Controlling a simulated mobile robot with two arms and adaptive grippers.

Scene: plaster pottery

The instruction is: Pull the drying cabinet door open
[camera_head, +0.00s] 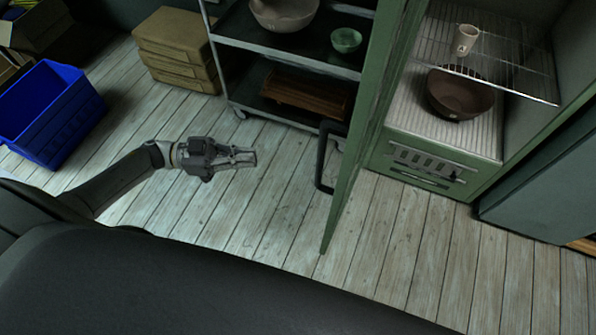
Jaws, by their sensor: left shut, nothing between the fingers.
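The green drying cabinet (425,172) stands at the right with its inside in view. Its green door (350,165) stands swung out toward me, seen nearly edge-on. A dark bar handle (322,160) is on the door's left face. My left gripper (254,157) is shut and empty over the floor, left of the handle and apart from it. My right gripper does not show.
Inside the cabinet are a brown bowl (460,96) and a white cup (464,40) on a wire rack. A wheeled shelf cart (290,47) stands behind the door. A blue crate (50,112) and stacked boxes (178,48) are at the left. The floor around my left gripper is clear.

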